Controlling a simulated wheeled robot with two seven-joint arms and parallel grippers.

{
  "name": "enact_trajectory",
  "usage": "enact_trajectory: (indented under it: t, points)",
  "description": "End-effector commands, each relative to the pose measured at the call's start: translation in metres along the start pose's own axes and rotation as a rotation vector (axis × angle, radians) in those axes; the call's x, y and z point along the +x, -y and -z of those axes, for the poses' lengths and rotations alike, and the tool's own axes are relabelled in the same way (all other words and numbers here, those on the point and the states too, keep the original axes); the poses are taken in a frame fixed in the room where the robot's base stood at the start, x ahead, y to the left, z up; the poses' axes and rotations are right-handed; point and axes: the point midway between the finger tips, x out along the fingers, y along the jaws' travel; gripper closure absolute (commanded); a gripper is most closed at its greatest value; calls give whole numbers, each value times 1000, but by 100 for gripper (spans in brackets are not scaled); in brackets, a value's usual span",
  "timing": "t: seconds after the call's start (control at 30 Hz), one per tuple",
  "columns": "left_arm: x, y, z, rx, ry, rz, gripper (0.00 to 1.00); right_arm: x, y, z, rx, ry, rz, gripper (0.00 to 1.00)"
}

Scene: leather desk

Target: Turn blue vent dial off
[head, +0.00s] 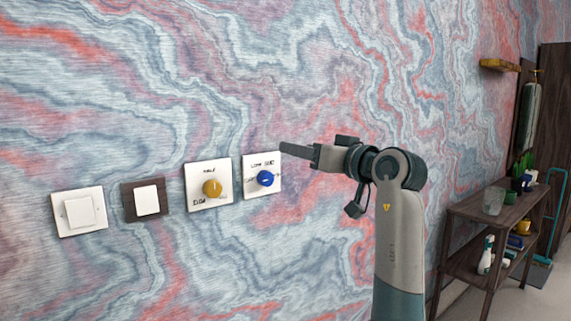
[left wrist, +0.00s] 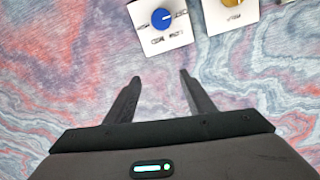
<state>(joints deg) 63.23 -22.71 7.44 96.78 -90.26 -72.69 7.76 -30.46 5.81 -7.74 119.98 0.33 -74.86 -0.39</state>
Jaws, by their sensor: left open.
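The blue vent dial (head: 265,178) is a round knob on a square white wall plate with dark lettering too small to read. It also shows at the top of the left wrist view (left wrist: 161,19), with a small light mark on its face. My left gripper (head: 286,149) is just right of the plate and a little higher than the dial in the head view. In the left wrist view its two fingers (left wrist: 160,78) are apart with nothing between them, and the dial lies beyond the tips, not touched. My right gripper is in neither view.
A yellow dial (head: 212,188) on a white plate is left of the blue one. Further left are a switch with a dark frame (head: 147,200) and a white switch (head: 79,211). A wooden shelf unit (head: 467,211) with bottles stands at right. The wall around the plates is bare.

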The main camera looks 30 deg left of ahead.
Motion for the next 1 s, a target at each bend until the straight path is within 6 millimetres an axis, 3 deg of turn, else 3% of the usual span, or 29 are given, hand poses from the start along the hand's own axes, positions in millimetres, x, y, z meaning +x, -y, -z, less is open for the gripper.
enact_trajectory:
  t: [0.3,1.0]
  points:
    - [-31,-9,23,1,-2,1,51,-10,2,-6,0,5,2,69]
    - [-34,-13,23,7,-1,-3,51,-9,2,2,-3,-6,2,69]
